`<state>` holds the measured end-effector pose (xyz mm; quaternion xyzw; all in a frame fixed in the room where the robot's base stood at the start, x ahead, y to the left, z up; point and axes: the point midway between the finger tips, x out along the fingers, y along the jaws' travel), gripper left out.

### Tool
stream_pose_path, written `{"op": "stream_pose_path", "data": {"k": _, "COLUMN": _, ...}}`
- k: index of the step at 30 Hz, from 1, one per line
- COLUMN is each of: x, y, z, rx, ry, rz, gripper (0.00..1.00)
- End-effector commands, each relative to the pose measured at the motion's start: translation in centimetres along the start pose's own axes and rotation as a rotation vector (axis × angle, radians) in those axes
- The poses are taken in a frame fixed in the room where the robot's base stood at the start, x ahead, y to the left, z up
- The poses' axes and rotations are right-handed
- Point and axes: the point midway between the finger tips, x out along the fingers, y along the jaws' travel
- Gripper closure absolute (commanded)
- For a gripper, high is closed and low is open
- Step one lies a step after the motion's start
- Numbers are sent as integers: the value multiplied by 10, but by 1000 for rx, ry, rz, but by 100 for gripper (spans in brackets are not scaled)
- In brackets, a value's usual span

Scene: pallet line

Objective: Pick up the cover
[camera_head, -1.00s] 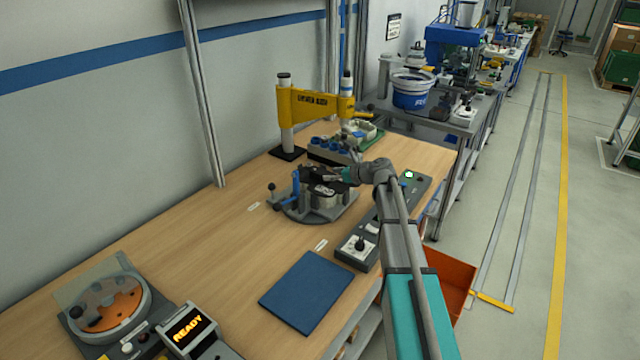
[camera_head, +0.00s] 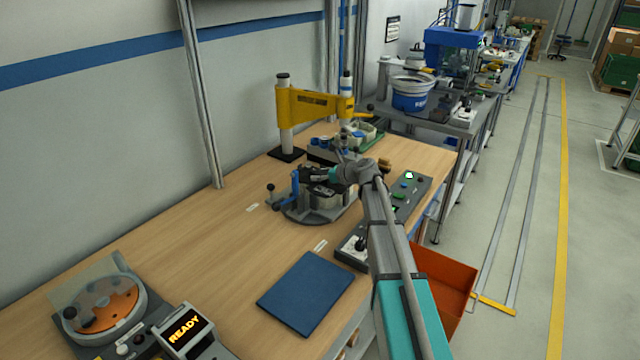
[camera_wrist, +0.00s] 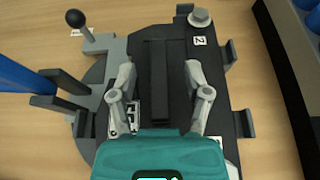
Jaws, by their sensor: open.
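A dark plate with a raised black bar (camera_wrist: 158,95) along its middle, which looks like the cover, lies on the round grey fixture (camera_wrist: 92,75) in the wrist view. A white "2" label and a grey knob sit at its far right end. My gripper (camera_wrist: 160,70) is open, with one finger on each side of the bar and a gap on both sides. The near end of the plate is hidden behind my gripper body. In the head view my gripper (camera_head: 316,177) is over the fixture (camera_head: 300,214), and the plate is too small to make out clearly.
A blue lever (camera_wrist: 25,75) and a black ball knob (camera_wrist: 75,18) stand left of the fixture. A yellow post arm (camera_head: 315,104) and blue-topped parts stand behind it. A control panel (camera_head: 411,190) lies right. The blue mat (camera_head: 306,292) and nearby wooden tabletop are clear.

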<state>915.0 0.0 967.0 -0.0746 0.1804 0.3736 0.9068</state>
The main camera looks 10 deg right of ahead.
Motion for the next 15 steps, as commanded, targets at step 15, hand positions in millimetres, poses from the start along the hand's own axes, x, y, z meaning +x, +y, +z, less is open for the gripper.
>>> {"op": "stream_pose_path", "data": {"k": 15, "x": 1, "y": 1, "z": 1, "rx": 0, "ry": 0, "rz": 2, "gripper": 37}}
